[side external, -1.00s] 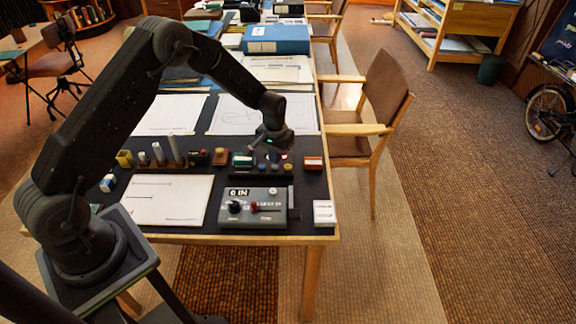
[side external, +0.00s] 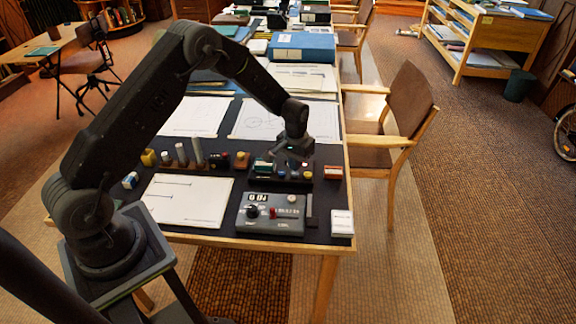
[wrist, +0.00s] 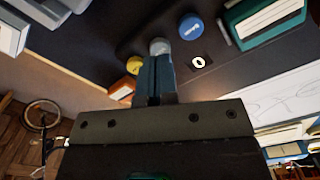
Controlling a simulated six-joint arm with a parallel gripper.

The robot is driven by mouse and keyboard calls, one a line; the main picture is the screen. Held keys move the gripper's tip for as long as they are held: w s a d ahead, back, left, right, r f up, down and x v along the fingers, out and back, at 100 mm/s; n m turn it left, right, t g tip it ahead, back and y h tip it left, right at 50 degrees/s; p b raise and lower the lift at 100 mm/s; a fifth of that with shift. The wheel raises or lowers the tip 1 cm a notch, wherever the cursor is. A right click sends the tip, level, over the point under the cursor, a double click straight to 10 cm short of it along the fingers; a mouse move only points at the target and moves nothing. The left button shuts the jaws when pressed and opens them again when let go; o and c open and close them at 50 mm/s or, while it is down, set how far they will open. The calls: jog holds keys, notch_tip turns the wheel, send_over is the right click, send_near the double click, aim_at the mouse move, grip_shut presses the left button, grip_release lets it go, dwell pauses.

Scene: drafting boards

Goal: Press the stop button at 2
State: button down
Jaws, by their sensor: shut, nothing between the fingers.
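A grey control box (side external: 272,228) lies near the table's front edge in the side view. It has a small white display (side external: 257,197) whose characters I cannot read surely, a black knob (side external: 252,211) and a red knob or button (side external: 273,212). My gripper (side external: 294,160) is behind the box, low over a dark strip with small coloured buttons. In the wrist view its fingers (wrist: 155,78) are together and empty. Their tips overlap a grey button (wrist: 159,46), contact unclear. A blue button (wrist: 191,26) and a yellow button (wrist: 134,65) flank it. I cannot read which button is the stop.
A white sheet (side external: 188,201) lies left of the box and a white card (side external: 342,222) right of it. Several small blocks and pegs (side external: 198,152) stand in a row left of my gripper. A red-orange box (side external: 333,172) is right of it. A chair (side external: 405,105) stands at the right.

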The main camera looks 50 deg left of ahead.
jog(key=s+r, duration=0.3)
jog(key=s, duration=0.7)
jog(key=shift+d, duration=0.4)
jog(key=shift+w, duration=0.1)
jog(key=w+f, duration=0.1)
jog(key=w, duration=0.2)
jog(key=w+f, duration=0.1)
jog(key=w, duration=0.2)
jog(key=w+f, duration=0.1)
jog(key=w, duration=0.2)
jog(key=shift+w+a, duration=0.4)
jog(key=d+r, duration=0.3)
jog(key=d, duration=0.7)
jog(key=shift+w, duration=0.45)
dwell(3.8)
